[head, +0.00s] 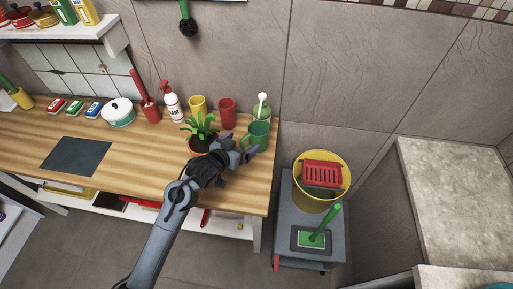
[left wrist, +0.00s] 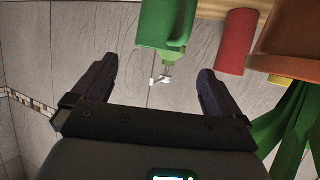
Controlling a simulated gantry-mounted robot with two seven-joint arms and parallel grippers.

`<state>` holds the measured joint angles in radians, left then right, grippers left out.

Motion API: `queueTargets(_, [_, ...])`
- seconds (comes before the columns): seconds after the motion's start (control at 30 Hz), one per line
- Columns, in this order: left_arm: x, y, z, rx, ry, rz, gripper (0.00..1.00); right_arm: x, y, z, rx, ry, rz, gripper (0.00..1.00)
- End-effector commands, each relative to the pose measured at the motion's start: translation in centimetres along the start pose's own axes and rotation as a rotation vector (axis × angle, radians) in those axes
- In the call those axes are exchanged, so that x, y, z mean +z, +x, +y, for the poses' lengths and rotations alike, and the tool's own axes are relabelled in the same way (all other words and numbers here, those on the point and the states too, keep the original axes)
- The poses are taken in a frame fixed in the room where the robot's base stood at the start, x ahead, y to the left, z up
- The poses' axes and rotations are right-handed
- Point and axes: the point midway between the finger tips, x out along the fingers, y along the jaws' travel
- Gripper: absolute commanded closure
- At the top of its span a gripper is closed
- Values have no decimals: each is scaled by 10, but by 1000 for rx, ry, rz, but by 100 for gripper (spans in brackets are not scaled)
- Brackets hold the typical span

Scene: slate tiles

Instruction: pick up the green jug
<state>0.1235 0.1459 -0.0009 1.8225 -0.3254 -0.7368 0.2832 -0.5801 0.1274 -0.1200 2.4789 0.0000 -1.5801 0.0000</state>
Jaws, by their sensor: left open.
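The green jug (head: 260,131) stands upright near the right end of the wooden counter. My left gripper (head: 241,147) is beside it on the near left side, partly covering its lower part in the head view. In the left wrist view the green jug (left wrist: 163,22) shows upside down at the top, beyond the fingertips and roughly between their lines. My left gripper (left wrist: 158,70) is open with nothing between its fingers. I cannot tell whether a finger touches the jug. My right gripper is not in view.
A potted plant (head: 201,129) stands close left of my gripper. A red cup (head: 227,112), a yellow cup (head: 197,104) and a green dispenser with a white pump (head: 262,108) stand behind. A grey cart with a yellow bucket (head: 313,196) is right of the counter (head: 135,153).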

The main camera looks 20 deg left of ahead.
Motion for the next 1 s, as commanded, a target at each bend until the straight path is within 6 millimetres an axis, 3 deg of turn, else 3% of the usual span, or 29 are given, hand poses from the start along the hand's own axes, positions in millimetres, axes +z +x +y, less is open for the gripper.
queueTargets(0.4, [-4, 48, -1, -1, 3, 16, 0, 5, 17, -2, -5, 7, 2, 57])
queueTargets(0.67, [-5, 63, 0, -1, 3, 17, 0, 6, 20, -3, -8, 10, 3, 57])
queueTargets(1.0, [-6, 103, 2, -1, 3, 17, 0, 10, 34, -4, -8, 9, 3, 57])
